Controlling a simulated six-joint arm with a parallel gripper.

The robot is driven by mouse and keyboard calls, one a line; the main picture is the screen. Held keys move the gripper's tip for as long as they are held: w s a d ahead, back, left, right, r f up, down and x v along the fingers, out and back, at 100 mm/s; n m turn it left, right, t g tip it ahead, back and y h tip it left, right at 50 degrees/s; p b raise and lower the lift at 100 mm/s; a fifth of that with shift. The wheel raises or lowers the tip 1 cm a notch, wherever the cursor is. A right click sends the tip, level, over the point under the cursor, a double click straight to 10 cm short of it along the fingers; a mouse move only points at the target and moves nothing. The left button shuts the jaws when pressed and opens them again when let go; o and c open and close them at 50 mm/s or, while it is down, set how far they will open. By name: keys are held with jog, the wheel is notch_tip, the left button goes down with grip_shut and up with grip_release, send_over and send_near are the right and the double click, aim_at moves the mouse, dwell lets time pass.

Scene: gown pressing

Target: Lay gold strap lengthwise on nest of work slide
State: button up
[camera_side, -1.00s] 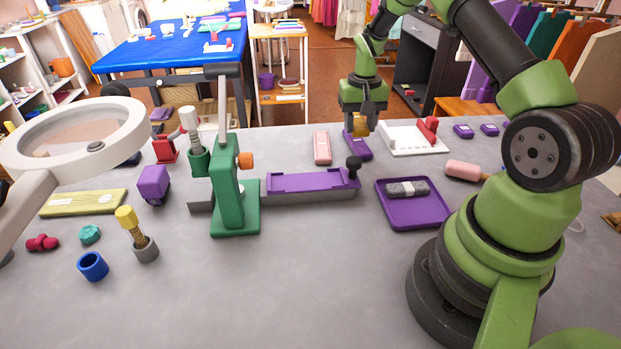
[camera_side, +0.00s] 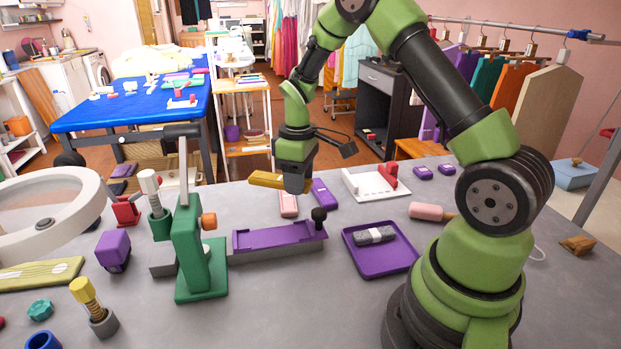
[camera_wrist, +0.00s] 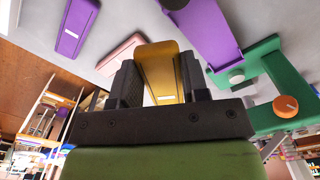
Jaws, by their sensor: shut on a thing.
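The gold strap (camera_side: 264,180) is held level in my gripper (camera_side: 288,182), clear of the table, with its free end pointing left in the side view. In the wrist view the gold strap (camera_wrist: 162,70) stands between both fingers of my gripper (camera_wrist: 158,84), which hide its sides. The work slide has a long purple nest (camera_side: 272,238) with a black knob at its right end. The nest looks empty and lies in front of and below the strap, apart from it. The purple nest also shows in the wrist view (camera_wrist: 205,32).
A green press (camera_side: 196,246) with an orange knob stands at the slide's left end. A pink strap (camera_side: 288,204) and a purple strap (camera_side: 325,194) lie behind the slide. A purple tray (camera_side: 372,264) holding a grey roll is to the right.

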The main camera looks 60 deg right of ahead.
aim_at(294, 233)
jog(key=a+n, duration=0.1)
jog(key=n, duration=0.1)
jog(key=s+a+r+n, duration=0.1)
jog(key=a+n, duration=0.2)
jog(key=n, duration=0.1)
jog(key=shift+s+a+r, duration=0.3)
jog(key=shift+a+r, duration=0.05)
jog(key=shift+a, duration=0.05)
jog(key=shift+f, duration=3.5)
